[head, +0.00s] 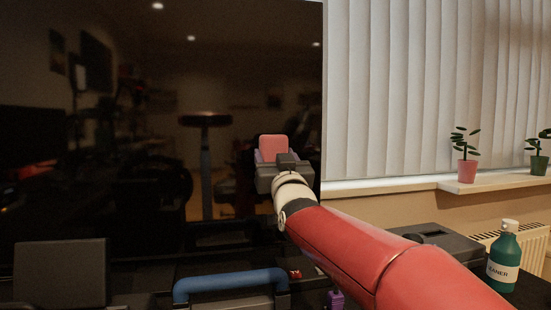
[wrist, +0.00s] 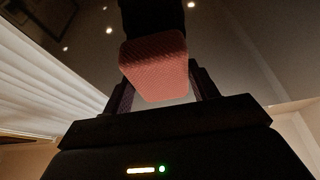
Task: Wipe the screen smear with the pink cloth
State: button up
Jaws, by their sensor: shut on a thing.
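The pink cloth (head: 271,148) is a folded, block-like pad held up in front of the lower right part of the large dark screen (head: 150,110). My gripper (head: 272,158) is shut on it. In the wrist view, the cloth (wrist: 155,68) sits between the two fingers of my gripper (wrist: 160,90), its ribbed surface showing. I cannot tell whether the cloth touches the screen. The screen is glossy and full of room reflections. No smear can be clearly made out on it, and my arm and the cloth hide part of its lower right.
A green cleaner bottle (head: 503,258) stands at the far right. Potted plants (head: 466,158) stand on the windowsill (head: 490,187), above a radiator (head: 530,245). A blue curved handle (head: 230,283) and a dark panel (head: 60,272) are low in front. White blinds (head: 410,90) hang right of the screen.

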jog(key=shift+w+a, duration=0.25)
jog(key=shift+w, duration=0.6)
jog(key=shift+w+d+f+b, duration=0.15)
jog(key=shift+d+b, duration=0.3)
jog(key=shift+d, duration=0.35)
jog(key=shift+w+d+b, duration=0.2)
jog(key=shift+d+b, duration=0.15)
jog(key=shift+d, duration=0.25)
jog(key=shift+w+d+b, duration=0.15)
jog(key=shift+d+b, duration=0.15)
jog(key=shift+d, duration=0.25)
jog(key=shift+s+a+b, duration=0.25)
jog(key=shift+a+b, duration=0.25)
jog(key=shift+a, duration=0.6)
jog(key=shift+s+a, duration=0.25)
jog(key=shift+a, duration=0.6)
